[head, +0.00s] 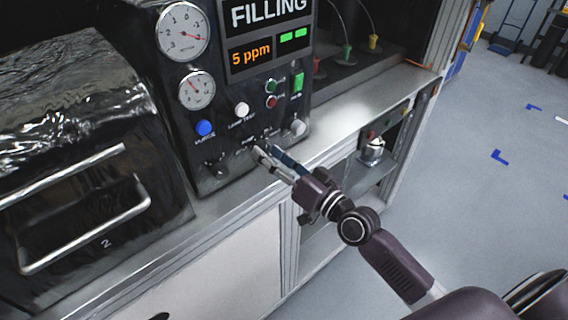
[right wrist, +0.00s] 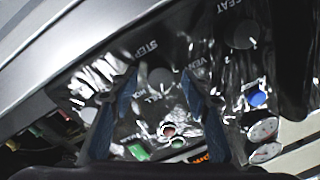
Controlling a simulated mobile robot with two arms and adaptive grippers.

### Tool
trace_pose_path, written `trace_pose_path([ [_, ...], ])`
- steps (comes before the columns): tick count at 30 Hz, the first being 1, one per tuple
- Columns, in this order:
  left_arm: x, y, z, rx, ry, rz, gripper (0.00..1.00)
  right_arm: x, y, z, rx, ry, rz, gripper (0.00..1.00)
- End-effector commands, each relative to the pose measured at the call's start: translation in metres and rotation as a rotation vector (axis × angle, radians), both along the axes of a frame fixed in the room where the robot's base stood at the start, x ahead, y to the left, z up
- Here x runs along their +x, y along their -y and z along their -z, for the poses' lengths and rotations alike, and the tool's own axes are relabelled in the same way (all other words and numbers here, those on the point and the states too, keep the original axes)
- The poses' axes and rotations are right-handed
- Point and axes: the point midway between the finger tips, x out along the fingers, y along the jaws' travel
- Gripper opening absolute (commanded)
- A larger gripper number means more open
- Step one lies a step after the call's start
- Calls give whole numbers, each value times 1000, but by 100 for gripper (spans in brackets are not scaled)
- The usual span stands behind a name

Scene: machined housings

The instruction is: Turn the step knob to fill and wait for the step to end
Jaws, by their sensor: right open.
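The black control panel (head: 226,125) carries a display (head: 268,35) reading FILLING and 5 ppm, with two green bars lit. In the right wrist view, a dark round knob (right wrist: 160,76) lies between the fingertips, near labels STEP, FILL, HOLD and VENT. Its pointer direction is not clear. In the head view my right gripper hides this knob. My right gripper (head: 268,154) is open at the panel's lower part, its fingers (right wrist: 158,92) on either side of the knob. I cannot tell whether they touch it. My left gripper is not in view.
Two gauges (head: 183,32), a blue button (head: 204,128), a white button (head: 242,109), a left knob (head: 216,168) and a pale right knob (head: 298,128) surround the gripper. A dark chamber with a bar handle (head: 140,205) stands left.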

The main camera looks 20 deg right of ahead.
Motion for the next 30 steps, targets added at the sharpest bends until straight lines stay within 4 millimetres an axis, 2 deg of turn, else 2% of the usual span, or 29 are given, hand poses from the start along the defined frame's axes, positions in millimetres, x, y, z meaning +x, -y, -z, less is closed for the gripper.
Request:
trace_pose_path([
  [12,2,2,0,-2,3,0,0,-70,29,6,-6,-5,-2,44],
  [16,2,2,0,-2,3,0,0,-88,36,6,-3,-4,-3,44],
  [22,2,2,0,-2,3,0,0,-102,44,6,-1,-1,0,44],
  [30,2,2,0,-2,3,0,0,-106,45,5,-1,1,1,44],
])
